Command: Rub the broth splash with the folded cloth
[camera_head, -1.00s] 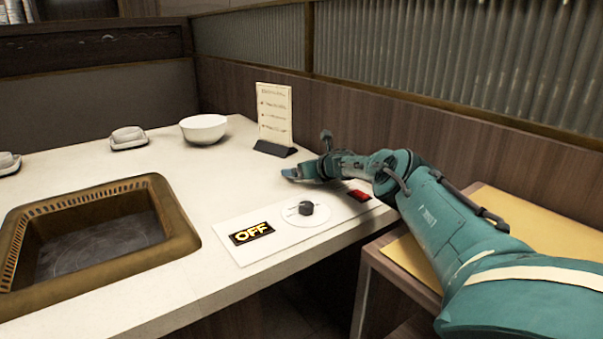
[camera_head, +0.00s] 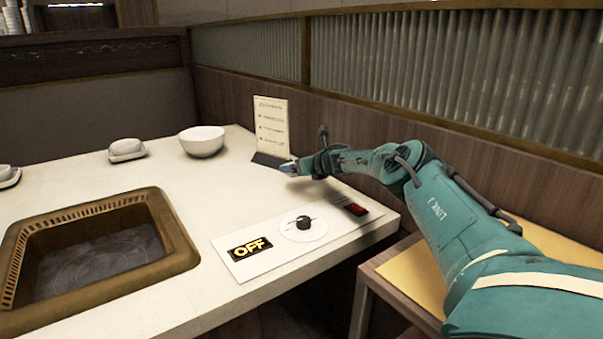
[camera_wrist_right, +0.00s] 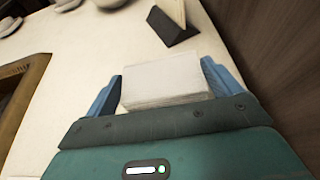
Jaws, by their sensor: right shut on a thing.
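My right gripper (camera_wrist_right: 167,88) is shut on the folded cloth (camera_wrist_right: 165,80), a white layered pad between its blue fingers in the right wrist view. In the head view the right gripper (camera_head: 289,168) is over the far right part of the white table, just in front of the menu stand. The cloth is hard to make out there. I cannot tell whether the cloth touches the tabletop. I see no broth splash in either view. My left gripper is not in view.
The menu card (camera_head: 271,127) stands close behind the gripper. A white bowl (camera_head: 201,141) is to its left. The sunken brown-framed cooker (camera_head: 184,250) and the control panel (camera_head: 247,268) with a black knob (camera_head: 304,222) are nearer. A wooden wall borders the right.

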